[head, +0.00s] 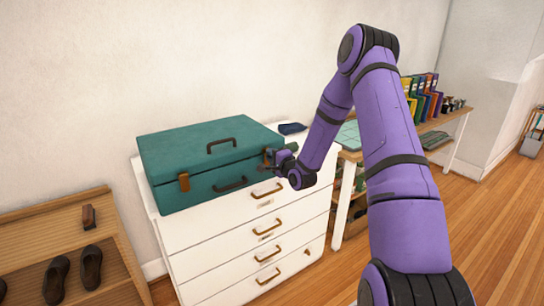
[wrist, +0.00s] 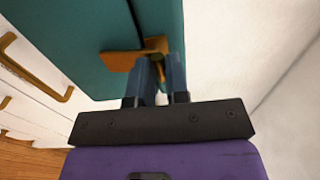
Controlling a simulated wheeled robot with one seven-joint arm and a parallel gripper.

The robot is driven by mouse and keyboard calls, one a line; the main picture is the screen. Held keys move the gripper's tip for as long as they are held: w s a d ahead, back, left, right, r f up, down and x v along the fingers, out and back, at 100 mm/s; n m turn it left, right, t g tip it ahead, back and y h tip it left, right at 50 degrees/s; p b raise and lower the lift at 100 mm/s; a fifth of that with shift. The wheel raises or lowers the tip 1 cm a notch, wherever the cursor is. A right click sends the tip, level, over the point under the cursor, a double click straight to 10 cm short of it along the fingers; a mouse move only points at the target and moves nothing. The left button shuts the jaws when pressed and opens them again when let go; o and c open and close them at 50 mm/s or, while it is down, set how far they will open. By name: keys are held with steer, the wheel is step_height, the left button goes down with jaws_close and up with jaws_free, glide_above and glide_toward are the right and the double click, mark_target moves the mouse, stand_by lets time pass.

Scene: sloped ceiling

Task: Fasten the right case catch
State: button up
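A teal case (head: 200,160) sits with its lid down on a white chest of drawers, a dark handle on its lid and another on its front. Its left catch (head: 184,182) is a brown tab on the front. The right catch (wrist: 119,61) shows in the wrist view as a brown-orange piece on the teal wall. My gripper (head: 270,155) is at the case's right front, covering most of that catch in the head view. In the wrist view my gripper's fingertips (wrist: 160,60) are at the catch with a narrow gap between them; whether they grip it is unclear.
The white chest of drawers (head: 240,232) has brown handles. A dark blue item (head: 292,128) lies on top behind my gripper. A wooden shoe rack (head: 50,235) stands at left, and a desk with binders (head: 425,95) at right. Wooden floor is free in front.

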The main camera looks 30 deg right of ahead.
jaws_close()
steer(key=shift+w+r+g, duration=0.2)
steer(key=shift+w+g, duration=0.2)
steer(key=shift+g, duration=0.25)
steer(key=shift+w+r+g, duration=0.2)
steer(key=shift+w+g, duration=0.15)
steer(key=shift+g, duration=0.3)
steer(key=o, duration=0.5)
jaws_free()
